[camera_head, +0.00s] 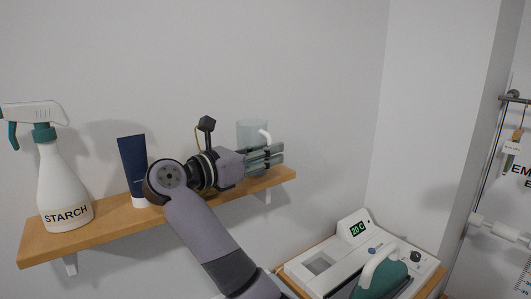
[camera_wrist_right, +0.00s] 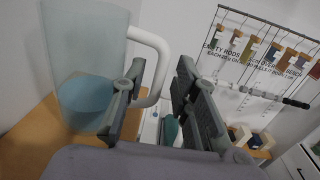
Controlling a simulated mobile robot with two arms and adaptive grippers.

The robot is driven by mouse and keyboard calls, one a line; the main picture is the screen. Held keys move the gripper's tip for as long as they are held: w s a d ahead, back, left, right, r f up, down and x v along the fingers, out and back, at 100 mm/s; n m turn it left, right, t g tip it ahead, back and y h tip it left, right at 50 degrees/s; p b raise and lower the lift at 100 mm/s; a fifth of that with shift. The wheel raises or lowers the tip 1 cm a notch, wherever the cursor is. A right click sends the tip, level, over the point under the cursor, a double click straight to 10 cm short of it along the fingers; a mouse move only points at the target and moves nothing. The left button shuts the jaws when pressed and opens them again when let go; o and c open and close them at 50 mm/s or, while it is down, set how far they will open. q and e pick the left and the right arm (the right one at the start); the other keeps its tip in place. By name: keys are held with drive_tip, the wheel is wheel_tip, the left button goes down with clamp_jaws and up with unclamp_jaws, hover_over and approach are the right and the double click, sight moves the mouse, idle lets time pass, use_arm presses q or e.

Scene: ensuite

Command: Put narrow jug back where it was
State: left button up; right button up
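The narrow jug (camera_head: 252,133) is a tall, pale, see-through vessel with a white handle (camera_head: 264,136). It is upright at the right end of the wooden wall shelf (camera_head: 110,232) and seems to stand on it; my gripper hides part of its lower side. In the right wrist view the jug (camera_wrist_right: 85,50) is at the left, with a bluish lower part. My right gripper (camera_head: 270,156) is in front of the jug. Its fingers (camera_wrist_right: 165,100) are apart, and the handle (camera_wrist_right: 160,50) shows in the gap between them. My left gripper is not in view.
A starch spray bottle (camera_head: 62,185) and a dark blue tube (camera_head: 131,165) stand on the shelf to the left. An iron (camera_head: 385,275) sits on a white station (camera_head: 318,262) at lower right. A hanging rack (camera_wrist_right: 265,50) is beyond.

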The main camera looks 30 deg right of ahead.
drive_tip(key=s+a+b, duration=0.2)
drive_tip(key=a+b, duration=0.3)
drive_tip(key=a, duration=0.7)
drive_tip(key=shift+r, duration=0.15)
drive_tip(key=shift+d, duration=0.1)
idle(0.3)
